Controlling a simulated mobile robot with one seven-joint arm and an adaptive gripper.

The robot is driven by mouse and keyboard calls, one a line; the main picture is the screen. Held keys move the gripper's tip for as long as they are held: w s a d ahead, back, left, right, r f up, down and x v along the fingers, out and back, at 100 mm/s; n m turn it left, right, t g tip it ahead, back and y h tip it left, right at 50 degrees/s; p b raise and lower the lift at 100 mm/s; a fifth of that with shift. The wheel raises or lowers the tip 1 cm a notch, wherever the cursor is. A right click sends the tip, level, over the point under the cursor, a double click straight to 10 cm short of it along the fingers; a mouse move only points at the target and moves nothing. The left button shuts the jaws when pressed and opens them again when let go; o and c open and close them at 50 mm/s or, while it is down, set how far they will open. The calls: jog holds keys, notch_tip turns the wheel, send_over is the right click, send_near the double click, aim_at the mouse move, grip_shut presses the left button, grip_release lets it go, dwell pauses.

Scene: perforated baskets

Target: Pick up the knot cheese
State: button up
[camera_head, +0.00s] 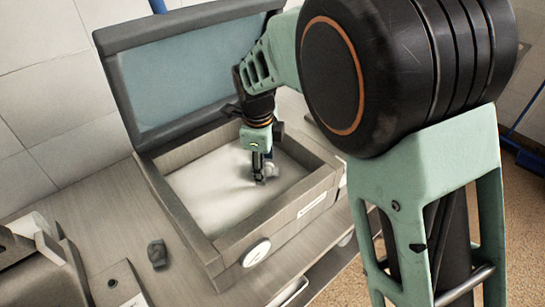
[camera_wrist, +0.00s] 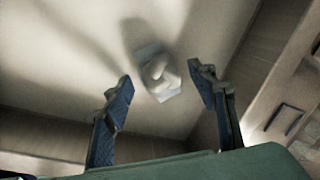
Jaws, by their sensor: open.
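The knot cheese, a small pale knotted lump (camera_wrist: 158,72), lies on the light floor of an open wooden-walled box (camera_head: 235,241). In the head view the cheese (camera_head: 271,170) is a small grey-white shape beside my fingers and partly hidden by them. My gripper (camera_head: 261,178) points down inside the box. In the wrist view my gripper (camera_wrist: 162,77) has its two blue-padded fingers apart, one on each side of the cheese. The fingertips appear close to it, but I cannot tell whether they touch it. Nothing is held.
The box's raised lid (camera_head: 190,75) stands behind my arm, and its walls surround my gripper. A round dial (camera_head: 256,252) is on the front wall. A small dark object (camera_head: 157,254) stands on the wooden counter (camera_head: 108,222) at left. Pale items (camera_head: 35,228) are at far left.

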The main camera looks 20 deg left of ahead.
jog(key=shift+f, duration=0.55)
jog(key=c, duration=1.2)
jog(key=shift+c, duration=0.2)
